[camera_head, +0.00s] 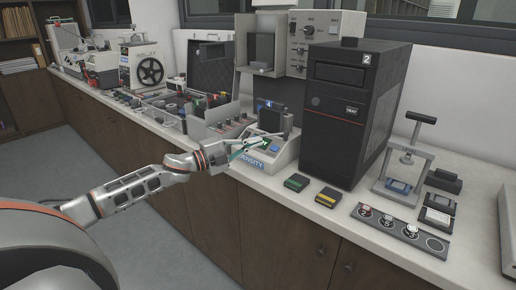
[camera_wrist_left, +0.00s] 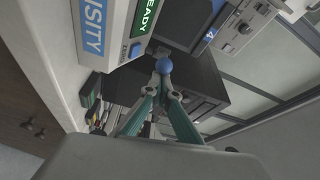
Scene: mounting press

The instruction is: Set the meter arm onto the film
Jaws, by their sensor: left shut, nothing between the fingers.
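The density meter (camera_head: 283,158) stands on the counter, a pale sloped box with a blue "DENSITY" label. In the left wrist view the meter (camera_wrist_left: 107,52) shows that label at an angle and a green "READY" display. A blue ball knob (camera_wrist_left: 163,66), which looks like the end of the meter arm, shows just beyond my left fingertips. My left gripper (camera_head: 262,143) reaches over the meter's front; it is shut and empty. In the left wrist view its fingertips (camera_wrist_left: 162,82) are close to the knob; I cannot tell whether they touch. I cannot make out the film. My right gripper is not in view.
A tall black tower (camera_head: 355,112) marked 2 stands right of the meter. A green-labelled box (camera_head: 297,182) and a yellow-labelled box (camera_head: 328,197) lie in front of it. A small press (camera_head: 407,160) and a strip with round pots (camera_head: 400,229) are farther right.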

